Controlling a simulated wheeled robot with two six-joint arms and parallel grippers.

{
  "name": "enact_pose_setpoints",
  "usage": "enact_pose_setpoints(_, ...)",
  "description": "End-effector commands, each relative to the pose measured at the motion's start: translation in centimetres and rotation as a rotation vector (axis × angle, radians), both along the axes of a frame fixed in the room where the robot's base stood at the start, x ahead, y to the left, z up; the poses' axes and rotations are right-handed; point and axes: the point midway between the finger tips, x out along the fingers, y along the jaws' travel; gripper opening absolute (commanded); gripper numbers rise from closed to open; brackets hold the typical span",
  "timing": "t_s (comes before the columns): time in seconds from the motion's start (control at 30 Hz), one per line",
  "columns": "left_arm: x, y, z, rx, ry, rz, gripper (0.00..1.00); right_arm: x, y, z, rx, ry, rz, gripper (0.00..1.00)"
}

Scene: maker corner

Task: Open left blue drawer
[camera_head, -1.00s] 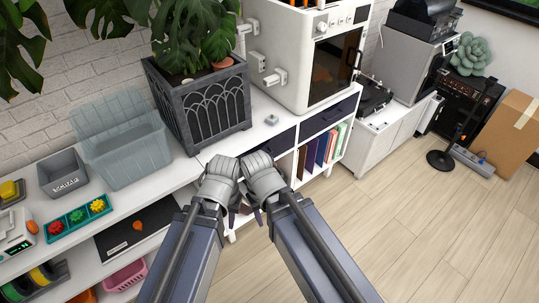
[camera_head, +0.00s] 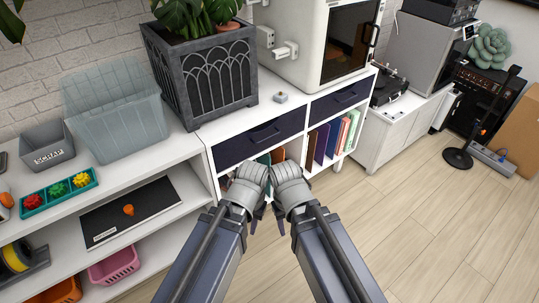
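The left blue drawer (camera_head: 234,151) is a dark navy front in the white shelf unit, below and to the right of the planter. It looks closed, and its dark handle (camera_head: 265,135) shows on the front. The right blue drawer (camera_head: 325,106) beside it also looks closed. My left gripper (camera_head: 256,217) and my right gripper (camera_head: 281,220) are side by side in front of the unit, lower in the picture than the left drawer. Neither appears to touch the handle. Their finger gaps are too hidden to judge. I see nothing held.
A dark planter (camera_head: 207,82) and a white machine (camera_head: 303,40) stand on top. Open compartments with coloured books (camera_head: 322,143) lie under the drawers. Left are a clear bin (camera_head: 116,112), a scrap bin (camera_head: 47,147) and a teal tray (camera_head: 57,192). The wooden floor (camera_head: 420,210) at right is clear.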

Motion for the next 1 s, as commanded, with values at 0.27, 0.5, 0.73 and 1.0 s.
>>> enact_pose_setpoints(0.27,1.0,-0.8,-10.5,-0.046,-0.020,0.034,0.25,0.0,-0.1,-10.4,-0.003,-0.001,0.001,0.50)
enact_pose_setpoints(0.5,4.4,-3.4,-15.4,-0.212,-0.080,0.166,0.25,0.0,-0.1,-15.4,-0.004,-0.001,0.002,0.50)
enact_pose_setpoints(0.73,13.1,-7.9,-13.9,-0.623,-0.187,0.537,0.25,0.0,-0.1,-16.7,-0.005,-0.001,0.002,0.50)
enact_pose_setpoints(1.0,25.7,-7.6,-5.8,-1.191,-0.224,1.123,0.25,0.0,-0.1,-16.6,-0.005,-0.001,0.002,0.50)
